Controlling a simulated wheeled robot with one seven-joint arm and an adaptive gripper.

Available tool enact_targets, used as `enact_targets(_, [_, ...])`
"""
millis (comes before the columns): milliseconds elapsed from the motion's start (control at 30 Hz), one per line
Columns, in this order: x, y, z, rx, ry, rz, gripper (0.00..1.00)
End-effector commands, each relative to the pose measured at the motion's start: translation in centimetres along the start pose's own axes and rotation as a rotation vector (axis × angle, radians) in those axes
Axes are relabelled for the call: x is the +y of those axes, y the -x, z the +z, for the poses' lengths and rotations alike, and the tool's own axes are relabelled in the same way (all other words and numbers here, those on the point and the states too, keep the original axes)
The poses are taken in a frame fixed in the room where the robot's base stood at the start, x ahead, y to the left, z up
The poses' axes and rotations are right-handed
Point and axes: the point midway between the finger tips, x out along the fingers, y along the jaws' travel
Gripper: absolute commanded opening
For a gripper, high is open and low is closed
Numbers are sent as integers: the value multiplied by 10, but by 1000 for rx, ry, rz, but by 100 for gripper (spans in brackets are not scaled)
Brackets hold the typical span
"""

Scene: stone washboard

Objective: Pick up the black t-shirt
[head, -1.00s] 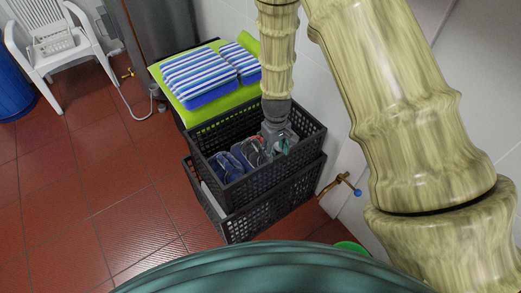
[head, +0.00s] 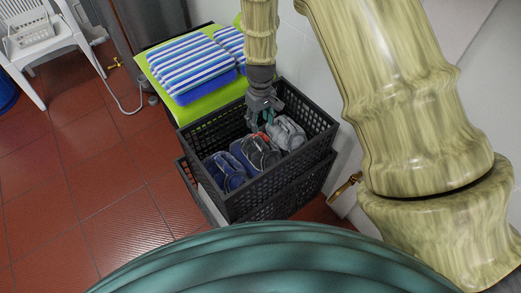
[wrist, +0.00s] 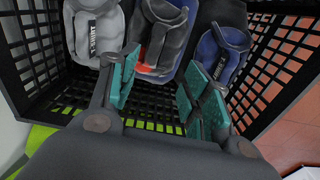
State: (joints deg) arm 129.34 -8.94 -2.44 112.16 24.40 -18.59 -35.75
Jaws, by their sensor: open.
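Several folded garments lie in the upper black crate (head: 215,200). The middle one is dark grey to black with a red patch (head: 262,152) and best fits the black t-shirt; it also shows in the wrist view (wrist: 163,30). A light grey garment (head: 289,133) lies to its right and a blue one (head: 224,171) to its left in the head view. My gripper (head: 263,122) is open and empty at the crate's back side, by the dark garment's far end. In the wrist view its teal fingers (wrist: 160,80) are spread just short of the dark garment.
The crate's lattice walls stand close around my gripper, and another black crate is beneath it. Striped blue-and-white towels (head: 190,62) lie on a green cloth (head: 215,100) behind. A white chair (head: 30,60) stands far left. Red tiled floor (head: 110,190) is clear at left.

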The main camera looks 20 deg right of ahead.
Motion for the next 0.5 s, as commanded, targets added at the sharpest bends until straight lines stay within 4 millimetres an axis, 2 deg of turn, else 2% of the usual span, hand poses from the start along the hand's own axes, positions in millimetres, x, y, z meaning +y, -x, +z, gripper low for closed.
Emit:
enact_targets(33, [1, -14, 1, 0, -2, 0, 48])
enact_targets(133, [2, -26, 2, 0, -4, 0, 48])
enact_targets(500, [7, -46, 5, -1, -11, 0, 48])
